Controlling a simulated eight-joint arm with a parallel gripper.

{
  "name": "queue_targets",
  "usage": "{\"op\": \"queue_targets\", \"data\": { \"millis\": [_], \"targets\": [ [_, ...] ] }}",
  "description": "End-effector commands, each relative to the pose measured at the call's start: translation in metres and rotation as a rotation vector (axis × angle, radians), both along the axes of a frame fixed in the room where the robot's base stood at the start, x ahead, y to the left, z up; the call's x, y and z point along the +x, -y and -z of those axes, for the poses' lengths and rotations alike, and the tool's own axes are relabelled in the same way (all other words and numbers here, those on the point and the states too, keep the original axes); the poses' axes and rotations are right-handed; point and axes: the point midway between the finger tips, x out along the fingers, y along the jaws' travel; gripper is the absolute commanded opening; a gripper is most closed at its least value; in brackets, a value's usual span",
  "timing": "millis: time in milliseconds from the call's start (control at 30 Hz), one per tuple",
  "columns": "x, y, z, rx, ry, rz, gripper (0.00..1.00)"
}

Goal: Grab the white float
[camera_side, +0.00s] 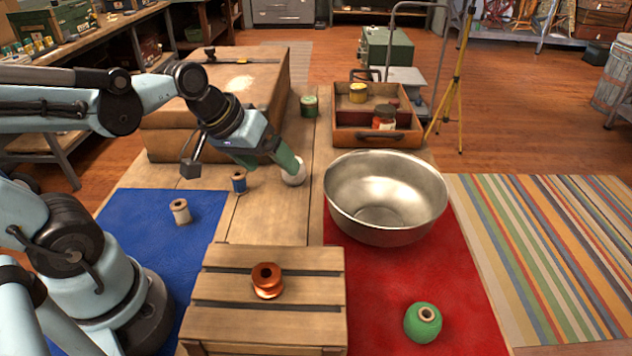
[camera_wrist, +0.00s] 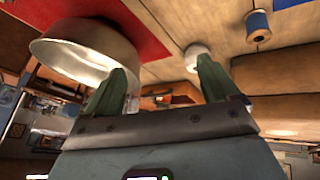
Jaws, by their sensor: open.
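The white float (camera_side: 293,174) rests on the wooden tabletop, left of the metal bowl. My gripper (camera_side: 288,164) reaches down to it with green fingers, which partly cover the float in the side view. In the wrist view my gripper's fingers (camera_wrist: 161,68) are wide apart with nothing held between them. The float (camera_wrist: 195,49) shows there just beyond the tip of the right-hand finger, nearer to it than to the left-hand one. I cannot tell whether finger and float touch.
A large metal bowl (camera_side: 385,222) stands close right on a red mat (camera_side: 455,290). A blue spool (camera_side: 239,182) stands left of the float. A green spool (camera_side: 309,105) and an open case (camera_side: 345,136) are behind. A slatted crate (camera_side: 225,318) bearing a copper spool (camera_side: 267,281) is in front.

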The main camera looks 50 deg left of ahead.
Motion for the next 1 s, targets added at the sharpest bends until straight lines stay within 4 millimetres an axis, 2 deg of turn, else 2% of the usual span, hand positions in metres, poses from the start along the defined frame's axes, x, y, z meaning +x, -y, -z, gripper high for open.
{"op": "queue_targets", "data": {
  "millis": [100,367,600,800,1000],
  "targets": [
    [0.016,-0.011,0.006,-0.195,-0.063,-0.203,0.88],
    [0.046,-0.037,0.024,-0.626,-0.199,-0.606,0.88],
    [0.067,-0.072,0.043,-1.019,-0.334,-0.925,0.88],
    [0.072,-0.107,0.061,-1.342,-0.458,-1.133,0.88],
    [0.066,-0.133,0.076,-1.583,-0.567,-1.248,0.88]
  ]
}}
